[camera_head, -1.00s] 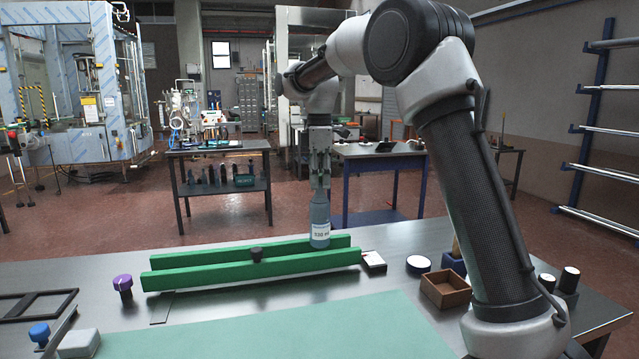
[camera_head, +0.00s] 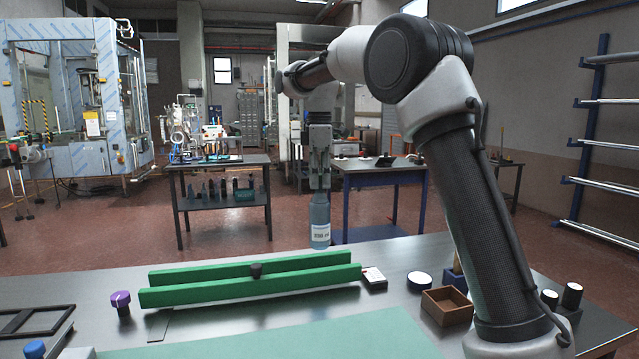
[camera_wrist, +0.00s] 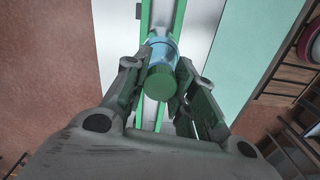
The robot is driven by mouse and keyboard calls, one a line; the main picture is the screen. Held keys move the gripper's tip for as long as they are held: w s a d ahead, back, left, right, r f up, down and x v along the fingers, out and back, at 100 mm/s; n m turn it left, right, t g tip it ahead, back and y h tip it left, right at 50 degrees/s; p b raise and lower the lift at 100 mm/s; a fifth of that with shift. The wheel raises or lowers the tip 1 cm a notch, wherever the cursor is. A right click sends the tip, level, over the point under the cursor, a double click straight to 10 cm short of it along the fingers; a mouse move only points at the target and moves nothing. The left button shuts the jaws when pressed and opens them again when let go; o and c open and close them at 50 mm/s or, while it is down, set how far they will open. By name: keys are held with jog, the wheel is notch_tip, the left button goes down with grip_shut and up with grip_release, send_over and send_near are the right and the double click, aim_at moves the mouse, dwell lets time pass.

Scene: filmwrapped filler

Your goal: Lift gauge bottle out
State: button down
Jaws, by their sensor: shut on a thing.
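The gauge bottle (camera_head: 320,222) is blue-grey with a white label at its lower part. It hangs upright from my gripper (camera_head: 320,185), above and behind the right part of the green rails (camera_head: 215,288) in the head view. Its base appears clear of the rails. In the wrist view my gripper (camera_wrist: 170,92) is shut on the bottle near its green cap (camera_wrist: 160,84), and the blue body (camera_wrist: 161,50) shows beyond the cap. The green rails run beneath it there.
A dark knob (camera_head: 256,270) stands at the rails. A purple knob (camera_head: 121,300), a white-topped block (camera_head: 374,278), a round white-topped piece (camera_head: 419,280) and a brown open box (camera_head: 447,306) stand on the metal table (camera_head: 395,258). A green mat (camera_head: 290,335) lies in front.

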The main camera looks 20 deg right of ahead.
jog(key=shift+r, duration=4.45)
